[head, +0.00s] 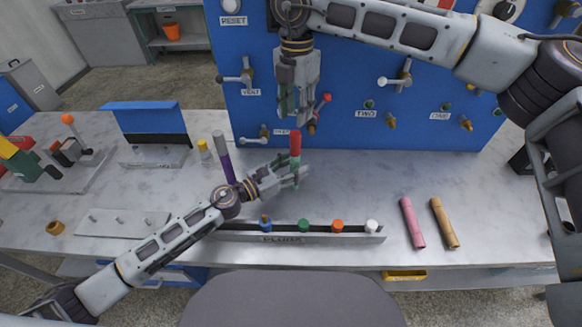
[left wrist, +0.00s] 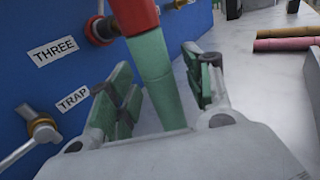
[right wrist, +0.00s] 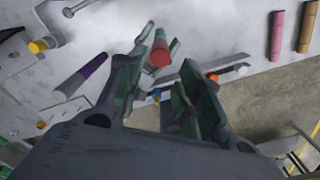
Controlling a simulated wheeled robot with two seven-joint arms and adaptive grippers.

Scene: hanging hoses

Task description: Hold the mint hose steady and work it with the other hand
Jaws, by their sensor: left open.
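The mint hose (head: 296,174) is upright in front of the blue panel, with a red sleeve (head: 295,144) at its top. My left gripper (head: 294,178) is open, with the mint part between its fingers. The left wrist view shows the mint hose (left wrist: 155,75) between the spread fingers, the red sleeve (left wrist: 134,14) above them; I cannot tell whether a finger touches. My right gripper (head: 296,116) points down above the sleeve, open and empty. In the right wrist view the red end (right wrist: 160,53) lies beyond the fingers. The hose's lower end is hidden.
The blue panel (head: 350,80) with valves and labelled ports stands behind. A purple and grey hose (head: 223,158) stands left of my left gripper. A rail (head: 350,237) with coloured plugs lies in front. Pink (head: 412,222) and tan (head: 444,222) hoses lie at right.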

